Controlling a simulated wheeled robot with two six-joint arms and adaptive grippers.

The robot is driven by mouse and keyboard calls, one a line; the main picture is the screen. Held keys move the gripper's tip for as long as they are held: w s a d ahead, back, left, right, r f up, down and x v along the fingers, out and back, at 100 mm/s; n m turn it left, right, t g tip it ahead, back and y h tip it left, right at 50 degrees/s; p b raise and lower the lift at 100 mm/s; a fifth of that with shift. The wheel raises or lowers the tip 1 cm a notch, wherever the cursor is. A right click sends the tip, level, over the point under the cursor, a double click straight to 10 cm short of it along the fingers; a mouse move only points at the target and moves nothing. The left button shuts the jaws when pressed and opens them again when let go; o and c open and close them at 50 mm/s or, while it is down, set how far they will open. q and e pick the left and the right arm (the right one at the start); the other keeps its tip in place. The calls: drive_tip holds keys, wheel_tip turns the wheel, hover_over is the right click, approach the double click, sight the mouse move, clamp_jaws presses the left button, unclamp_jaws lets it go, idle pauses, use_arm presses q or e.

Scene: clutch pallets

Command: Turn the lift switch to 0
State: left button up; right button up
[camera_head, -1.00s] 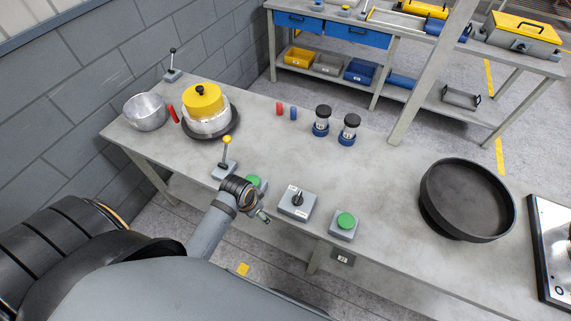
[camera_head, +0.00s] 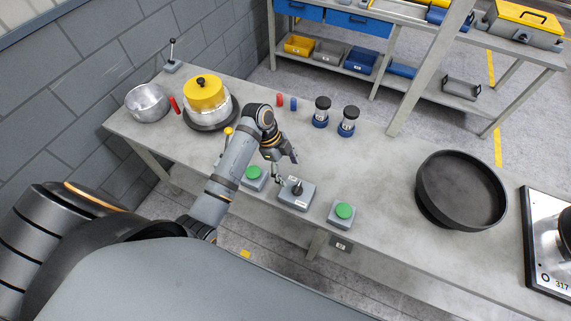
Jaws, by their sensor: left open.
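The lift switch (camera_head: 297,194) is a grey box with a black rotary knob and small white labels, near the front edge of the bench. The labels are too small to read, so I cannot tell the knob's setting. My left gripper (camera_head: 279,172) is open and empty, just above and to the left of the switch box, apart from the knob as far as I can see. My left forearm crosses the bench and hides most of the yellow-knobbed lever (camera_head: 228,131). My right gripper is not in view.
Green push-button boxes stand left (camera_head: 253,174) and right (camera_head: 343,211) of the switch. A black round pan (camera_head: 460,192) lies to the right. Two dark-capped jars (camera_head: 321,112), red and blue cylinders, and a yellow-topped pot (camera_head: 205,95) stand behind. The bench between jars and pan is clear.

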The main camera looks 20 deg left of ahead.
sight(298, 187)
use_arm(q)
drive_tip(key=p+x, duration=0.1)
drive_tip(key=x, duration=0.7)
drive_tip(key=shift+f, duration=0.25)
drive_tip(key=c, duration=1.2)
drive_tip(key=m+g, duration=0.1)
drive_tip(key=m, duration=0.3)
drive_tip(key=shift+w+d+r+m+g, duration=0.1)
drive_tip(key=shift+w+d+m+g, duration=0.1)
drive_tip(key=shift+m+g, duration=0.15)
drive_tip(key=m+g+y, duration=0.1)
drive_tip(key=m, duration=0.3)
drive_tip(key=shift+g, duration=0.25)
drive_tip(key=shift+m+y, duration=0.5)
drive_tip(key=shift+m, duration=0.65)
drive_tip(key=o, duration=1.2)
drive_tip(key=v, duration=0.7)
drive_tip(key=shift+w, duration=0.25)
